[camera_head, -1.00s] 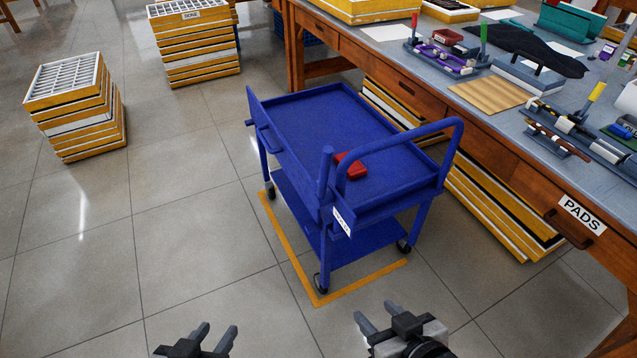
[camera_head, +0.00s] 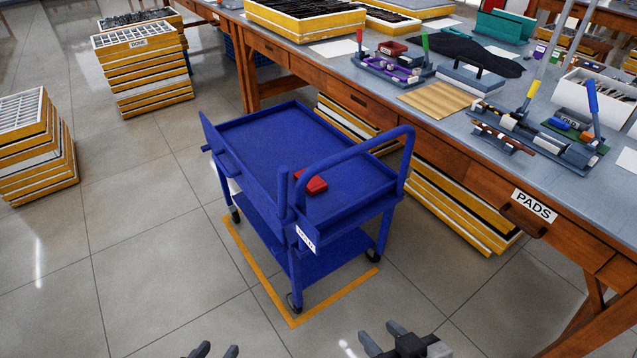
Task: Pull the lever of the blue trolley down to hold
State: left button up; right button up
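The blue trolley (camera_head: 245,140) stands in the middle of the view on four-wheel legs, with an upper tray and a lower shelf. A blue push handle (camera_head: 360,148) arches over its near right end. A short upright blue post (camera_head: 284,193), which may be the lever, stands at the near corner beside the handle. My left gripper (camera_head: 212,350) is mostly cut off at the bottom edge; its two fingertips are apart and empty. My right gripper (camera_head: 384,336) is at the bottom edge, fingers apart and empty. Both are in front of the trolley, away from it.
A red block (camera_head: 311,183) lies in the trolley tray. Orange tape (camera_head: 262,283) marks the floor around the trolley. A workbench (camera_head: 450,165) with a PADS label runs along the right. Stacked yellow trays (camera_head: 145,75) stand at the left. Floor in front is clear.

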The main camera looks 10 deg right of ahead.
aim_at(285, 216)
jog(key=z, duration=0.35)
jog(key=k, duration=0.6)
jog(key=u, duration=1.15)
jog(key=i, duration=0.5)
